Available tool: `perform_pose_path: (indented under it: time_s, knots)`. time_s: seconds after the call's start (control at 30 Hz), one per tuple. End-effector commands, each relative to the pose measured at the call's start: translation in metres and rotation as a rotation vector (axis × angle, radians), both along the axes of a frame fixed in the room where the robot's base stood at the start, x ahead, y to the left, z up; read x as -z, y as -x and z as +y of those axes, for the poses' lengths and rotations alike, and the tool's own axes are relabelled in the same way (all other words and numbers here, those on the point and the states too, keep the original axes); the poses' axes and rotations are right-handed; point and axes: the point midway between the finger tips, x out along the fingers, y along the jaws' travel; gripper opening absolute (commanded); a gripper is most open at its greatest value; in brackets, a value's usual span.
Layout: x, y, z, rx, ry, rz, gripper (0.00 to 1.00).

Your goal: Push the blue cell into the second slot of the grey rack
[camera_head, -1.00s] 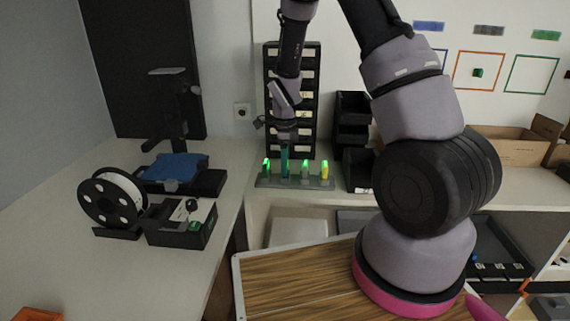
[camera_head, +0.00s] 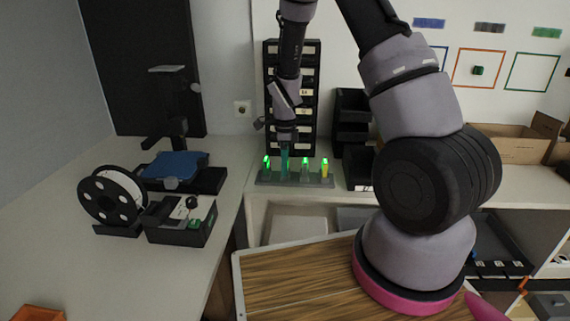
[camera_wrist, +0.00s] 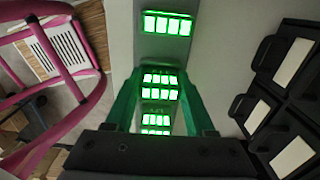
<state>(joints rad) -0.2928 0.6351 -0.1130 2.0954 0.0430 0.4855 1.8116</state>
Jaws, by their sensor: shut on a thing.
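The grey rack (camera_head: 262,182) stands on the worktop at the back, with several slots in a row. Cells with bright green lit tops stand at its left end (camera_head: 266,165) and in its third place (camera_head: 305,168); a yellowish cell (camera_head: 325,169) stands at the right end. My gripper (camera_head: 285,172) points down at the second place from the left, its fingertips reaching to the rack. In the wrist view my gripper (camera_wrist: 160,118) is shut on a cell, with green lit squares between the fingers. Its body colour and depth in the slot are hidden.
A black drawer tower (camera_head: 291,75) stands close behind the rack, with black bins (camera_head: 352,122) to the right. A filament spool (camera_head: 113,202) and an open black box (camera_head: 180,233) stand at left.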

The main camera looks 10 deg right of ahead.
Motion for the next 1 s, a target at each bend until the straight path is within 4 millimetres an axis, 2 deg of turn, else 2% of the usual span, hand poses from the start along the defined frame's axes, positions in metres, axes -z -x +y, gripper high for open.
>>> perform_pose_path:
  time_s: [0.03,0.07,0.13,0.43,0.57,1.0]
  knots:
    - [0.0,0.0,0.0,0.0,0.0,0.0,0.0]
    - [0.0,0.0,0.0,0.0,0.0,-0.001,0.62]
    - [0.0,0.0,0.0,0.0,0.0,-0.001,0.89]
    - [0.0,0.0,0.0,0.0,0.0,0.0,0.89]
    - [-0.009,-0.001,0.0,-0.001,0.0,-0.003,0.89]
    - [-0.09,-0.001,0.0,-0.001,-0.001,-0.004,0.89]
